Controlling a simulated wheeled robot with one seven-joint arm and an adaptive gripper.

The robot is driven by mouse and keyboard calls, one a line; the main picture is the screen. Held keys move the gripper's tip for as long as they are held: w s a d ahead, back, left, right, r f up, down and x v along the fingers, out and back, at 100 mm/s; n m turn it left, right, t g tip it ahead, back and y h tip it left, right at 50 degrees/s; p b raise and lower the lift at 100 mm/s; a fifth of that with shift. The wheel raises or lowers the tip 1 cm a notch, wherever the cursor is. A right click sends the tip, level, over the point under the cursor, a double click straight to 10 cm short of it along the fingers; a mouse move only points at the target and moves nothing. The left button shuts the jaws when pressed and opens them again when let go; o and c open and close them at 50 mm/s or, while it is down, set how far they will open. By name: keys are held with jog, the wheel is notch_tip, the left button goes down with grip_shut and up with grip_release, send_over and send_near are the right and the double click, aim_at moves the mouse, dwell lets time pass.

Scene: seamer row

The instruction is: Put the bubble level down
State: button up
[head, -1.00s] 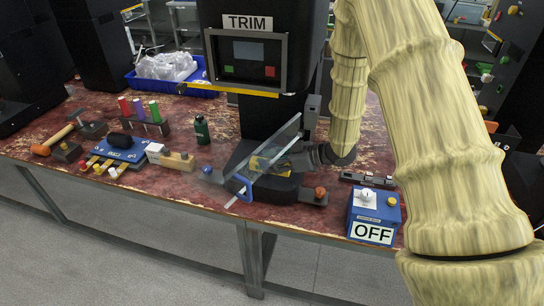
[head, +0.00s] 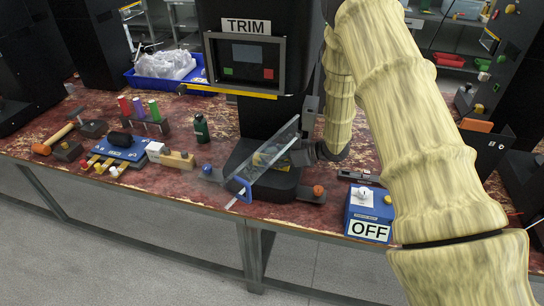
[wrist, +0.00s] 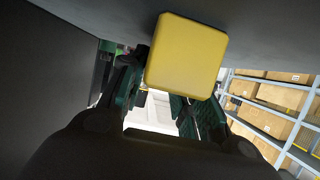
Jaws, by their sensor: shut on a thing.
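My gripper (head: 288,157) is at the black TRIM machine, partly behind a tilted clear guard with a blue handle (head: 241,190). It is shut on a yellow block, which I take to be the bubble level (wrist: 187,57). In the wrist view the yellow end face fills the upper middle, in front of the dark green fingers. In the head view the yellow level (head: 266,157) shows only dimly through the guard, above the machine's black base (head: 262,188). I cannot tell whether it touches anything below. Its vial is not visible.
A blue box marked OFF (head: 370,212) with a white knob stands right of the machine.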

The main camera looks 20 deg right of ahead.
jog(key=o, duration=1)
jog(key=shift+f, duration=0.1)
jog(key=shift+o, duration=0.2)
jog(key=b+v, duration=0.1)
jog(key=v, duration=1.1)
jog(key=shift+b, duration=0.4)
